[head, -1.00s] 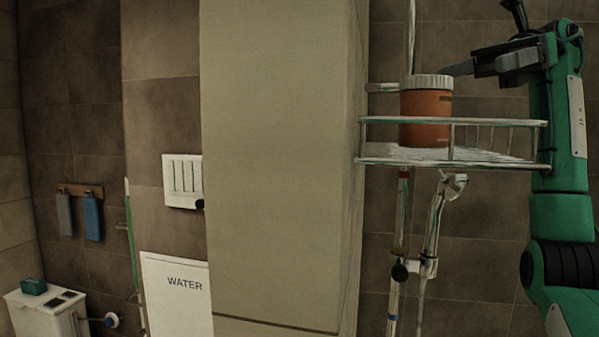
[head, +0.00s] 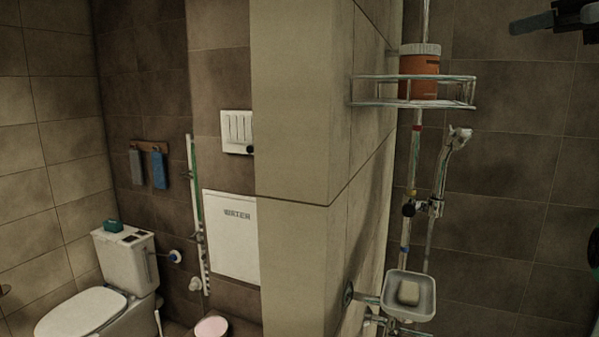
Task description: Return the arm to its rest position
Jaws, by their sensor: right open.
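My right gripper (head: 550,20) shows at the top right corner of the head view, partly cut off by the frame edge. It is open and empty, well to the right of the shower shelf and apart from it. An orange jar with a white ribbed lid (head: 419,74) stands upright on the wire shower shelf (head: 455,102). My left gripper is not in view.
A tiled wall corner (head: 292,105) juts out left of the shelf. Below the shelf are a shower head (head: 459,137) and a soap dish (head: 408,295) with soap. A toilet (head: 84,312) stands at far left. The wall between shelf and gripper is clear.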

